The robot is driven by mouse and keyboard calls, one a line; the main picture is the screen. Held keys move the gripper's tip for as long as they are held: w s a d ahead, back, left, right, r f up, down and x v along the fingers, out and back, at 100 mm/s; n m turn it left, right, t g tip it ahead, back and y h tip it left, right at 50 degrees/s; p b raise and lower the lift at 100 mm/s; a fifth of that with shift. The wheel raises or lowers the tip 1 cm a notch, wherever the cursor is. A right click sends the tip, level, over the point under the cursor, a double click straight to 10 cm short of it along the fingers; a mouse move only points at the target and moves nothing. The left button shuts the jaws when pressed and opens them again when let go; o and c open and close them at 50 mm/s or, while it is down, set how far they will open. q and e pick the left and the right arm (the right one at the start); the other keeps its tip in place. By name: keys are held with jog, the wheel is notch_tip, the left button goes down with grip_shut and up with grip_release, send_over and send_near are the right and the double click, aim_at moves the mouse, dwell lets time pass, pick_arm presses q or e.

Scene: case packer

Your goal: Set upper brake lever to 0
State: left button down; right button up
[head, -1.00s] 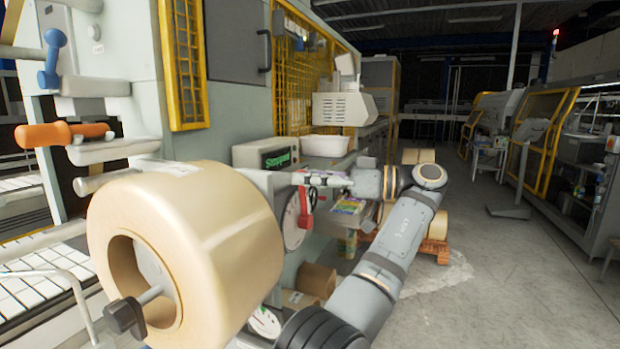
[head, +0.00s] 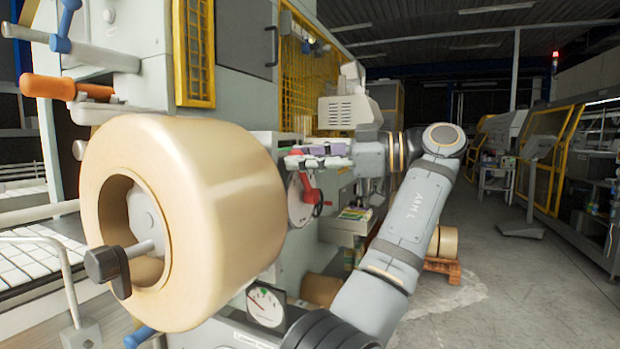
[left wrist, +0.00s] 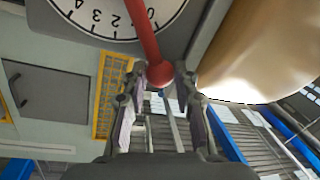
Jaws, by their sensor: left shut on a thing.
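In the left wrist view a red lever (left wrist: 147,45) with a ball knob lies across a white dial (left wrist: 105,14), covering the scale between 2 and 0. My left gripper (left wrist: 160,84) is shut on the lever at its knob. In the head view my left gripper (head: 292,160) is at the machine front, just right of the big tan roll. A red lever (head: 307,187) on a white dial (head: 297,207) shows just below it; I cannot tell whether this is the held one. My right gripper is not in view.
The large tan roll (head: 225,200) stands close to the left of my gripper and hides part of the machine. A pressure gauge (head: 265,306) sits below. An orange handle (head: 60,87) and a blue lever (head: 63,28) are at the upper left. Open floor (head: 500,290) lies to the right.

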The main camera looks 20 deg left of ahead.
pick_arm(q)
jog(key=shift+s+f+n+b, duration=0.55)
jog(key=shift+n+b, duration=0.15)
jog(key=shift+b, duration=0.3)
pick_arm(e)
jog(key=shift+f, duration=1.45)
pick_arm(q)
jog(key=c, duration=1)
grip_release()
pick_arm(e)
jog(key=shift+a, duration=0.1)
pick_arm(q)
jog(key=shift+r, duration=0.1)
